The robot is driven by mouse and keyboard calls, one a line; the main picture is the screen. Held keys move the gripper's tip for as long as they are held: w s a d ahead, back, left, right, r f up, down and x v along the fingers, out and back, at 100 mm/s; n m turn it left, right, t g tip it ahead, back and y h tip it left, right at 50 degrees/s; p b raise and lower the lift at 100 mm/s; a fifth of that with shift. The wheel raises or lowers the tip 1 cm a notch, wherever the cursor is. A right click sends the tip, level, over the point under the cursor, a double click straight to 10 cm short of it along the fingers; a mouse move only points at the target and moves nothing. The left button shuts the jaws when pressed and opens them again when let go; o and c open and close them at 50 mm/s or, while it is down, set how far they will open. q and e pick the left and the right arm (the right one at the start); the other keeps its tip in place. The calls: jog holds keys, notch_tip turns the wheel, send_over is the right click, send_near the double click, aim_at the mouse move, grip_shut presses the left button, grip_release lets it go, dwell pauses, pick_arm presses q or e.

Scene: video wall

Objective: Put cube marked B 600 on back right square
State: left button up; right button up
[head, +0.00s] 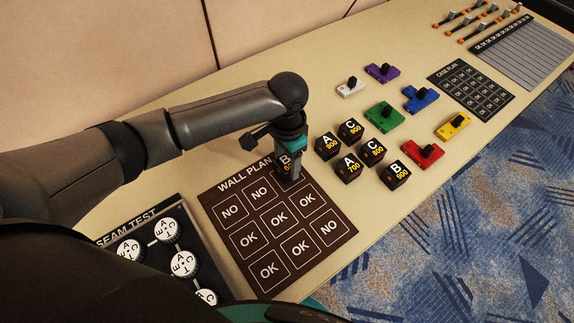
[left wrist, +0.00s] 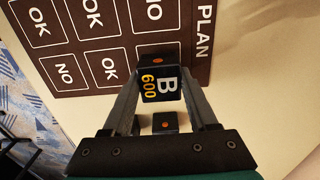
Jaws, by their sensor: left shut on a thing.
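The cube marked B 600 (left wrist: 162,85) is black with white and orange lettering. My left gripper (head: 287,172) is shut on it, and the fingers hold its two sides. The cube (head: 284,160) is at the back right corner of the brown wall plan board (head: 224,235). In the left wrist view it overlaps the back right square (left wrist: 144,52), whose outline partly shows. I cannot tell whether the cube touches the board. In the head view the gripper and cube hide that square. My right gripper is not in view.
Several black cubes, such as A 900 (head: 328,146) and B 900 (head: 396,175), stand right of the gripper. Coloured blocks, such as the green one (head: 384,114), lie beyond them. The seam test board (head: 150,235) with white discs lies at the left front.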

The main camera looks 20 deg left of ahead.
aim_at(287, 162)
pick_arm(q)
jog(key=shift+f, duration=0.7)
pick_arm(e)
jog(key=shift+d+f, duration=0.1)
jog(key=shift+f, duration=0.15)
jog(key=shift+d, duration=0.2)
pick_arm(q)
jog(key=o, duration=1.4)
jog(key=shift+f, duration=0.1)
notch_tip(287, 162, up, 12)
jog(key=p, duration=0.3)
jog(key=shift+r+p, duration=0.2)
jog(key=shift+p, duration=0.15)
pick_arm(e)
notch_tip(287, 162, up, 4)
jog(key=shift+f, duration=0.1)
